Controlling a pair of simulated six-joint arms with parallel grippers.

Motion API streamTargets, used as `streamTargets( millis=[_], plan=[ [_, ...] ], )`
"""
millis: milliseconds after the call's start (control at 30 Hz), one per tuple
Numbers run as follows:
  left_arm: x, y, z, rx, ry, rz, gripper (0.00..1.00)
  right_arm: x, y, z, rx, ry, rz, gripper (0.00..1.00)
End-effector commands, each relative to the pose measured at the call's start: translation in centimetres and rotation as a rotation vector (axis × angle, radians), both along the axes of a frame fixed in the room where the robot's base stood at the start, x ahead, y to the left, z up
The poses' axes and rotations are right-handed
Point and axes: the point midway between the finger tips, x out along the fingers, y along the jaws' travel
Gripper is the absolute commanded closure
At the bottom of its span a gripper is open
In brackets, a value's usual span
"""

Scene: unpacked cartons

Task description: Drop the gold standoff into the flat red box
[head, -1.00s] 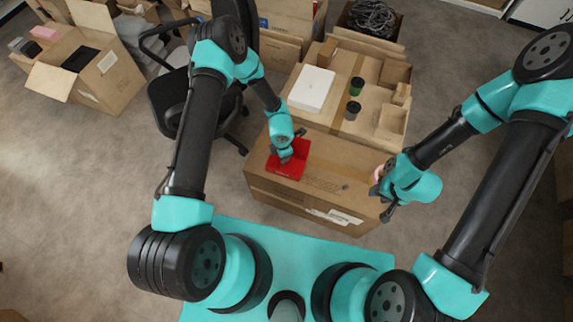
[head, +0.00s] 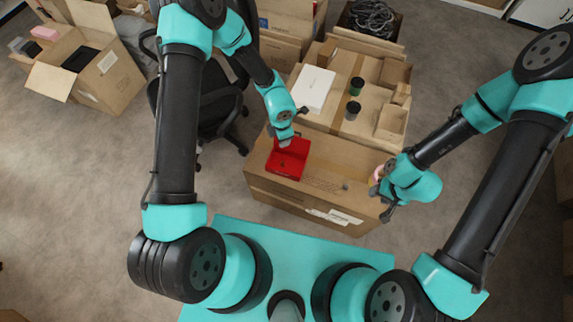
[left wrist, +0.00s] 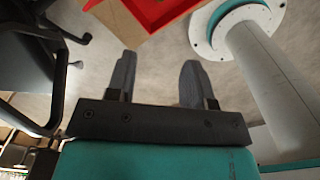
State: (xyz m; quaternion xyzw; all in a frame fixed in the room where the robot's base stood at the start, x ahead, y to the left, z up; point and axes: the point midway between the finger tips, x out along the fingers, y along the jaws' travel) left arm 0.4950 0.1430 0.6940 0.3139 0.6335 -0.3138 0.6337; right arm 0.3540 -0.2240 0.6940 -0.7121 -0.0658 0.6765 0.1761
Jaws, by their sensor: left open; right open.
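The flat red box (head: 297,171) lies open on top of a large brown carton. A small dark speck (head: 283,163) shows inside it; it is too small to tell whether it is the gold standoff. My left gripper (head: 284,143) is open at the far edge of the red box. In the left wrist view its two fingers (left wrist: 156,85) are apart with nothing between them, and a corner of the red box (left wrist: 165,10) shows at the top. My right gripper (head: 381,203) is open at the carton's right end.
The brown carton (head: 262,184) has another small item (head: 345,186) on top, too small to name. A pinkish thing (head: 377,173) is partly hidden by my right gripper. Behind stand cartons with a white box (head: 313,88) and two dark cups (head: 353,109). An office chair (head: 205,122) is left.

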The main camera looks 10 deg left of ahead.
Motion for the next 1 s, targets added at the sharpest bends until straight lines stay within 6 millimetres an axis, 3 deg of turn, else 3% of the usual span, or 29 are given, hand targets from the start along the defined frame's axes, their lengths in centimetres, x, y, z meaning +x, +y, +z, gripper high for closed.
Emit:
streamTargets(
  millis=[133, 333, 1000],
  plan=[
    [0.0, 0.0, 2.4, 0.001, -0.002, 0.000, 0.52, 0.0, 0.0, 0.0, 0.000, 0.000, 0.000, 0.57],
    [0.0, 0.0, 4.1, 0.000, -0.001, 0.000, 0.52, 0.0, 0.0, 0.0, 0.000, 0.000, 0.000, 0.57],
    [0.0, 0.0, 4.3, 0.000, 0.000, 0.000, 0.52, 0.0, 0.0, 0.0, 0.000, 0.000, 0.000, 0.57]
  ],
)
